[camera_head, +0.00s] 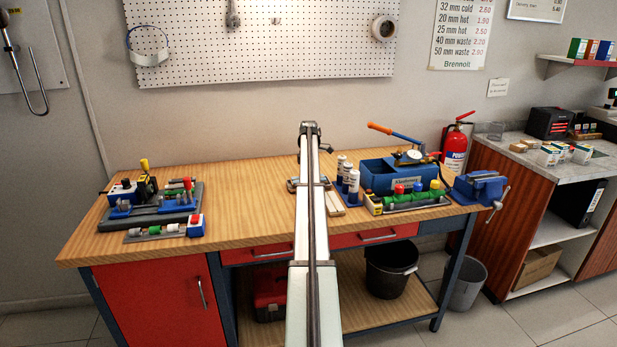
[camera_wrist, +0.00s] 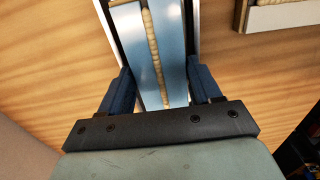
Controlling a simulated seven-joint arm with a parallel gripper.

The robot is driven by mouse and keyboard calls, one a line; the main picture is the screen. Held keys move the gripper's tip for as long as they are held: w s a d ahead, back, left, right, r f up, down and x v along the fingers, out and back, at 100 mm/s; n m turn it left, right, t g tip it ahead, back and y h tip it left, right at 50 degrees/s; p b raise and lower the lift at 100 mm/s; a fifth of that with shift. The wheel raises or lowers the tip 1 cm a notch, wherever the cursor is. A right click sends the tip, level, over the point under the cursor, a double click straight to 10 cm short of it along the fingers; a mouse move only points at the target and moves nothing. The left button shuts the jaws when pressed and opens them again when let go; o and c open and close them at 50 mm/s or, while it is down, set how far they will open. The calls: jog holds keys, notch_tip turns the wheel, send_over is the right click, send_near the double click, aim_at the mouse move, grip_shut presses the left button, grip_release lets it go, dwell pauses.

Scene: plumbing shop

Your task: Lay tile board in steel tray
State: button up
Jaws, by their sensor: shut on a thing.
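My gripper (camera_wrist: 160,85) is shut on a long board that I take to be the tile board (camera_wrist: 127,40). The board has pale blue-grey faces and a bumpy beige line down its middle, and it runs up out of the wrist view between the two blue fingers. Narrow white edges (camera_wrist: 194,30) with dark gaps run along both its sides; I cannot tell whether they belong to the steel tray. In the head view my arm hides most of the gripper and the board over the middle of the bench. I cannot make out the steel tray for certain.
Pale wooden pieces (camera_head: 335,204) lie right of my arm on the workbench (camera_head: 243,210). A dark fixture (camera_head: 150,213) and coloured fittings occupy the left. Bare wood lies between.

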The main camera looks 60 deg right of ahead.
jog(key=o, duration=1.3)
jog(key=shift+c, duration=0.2)
notch_tip(320, 180, up, 14)
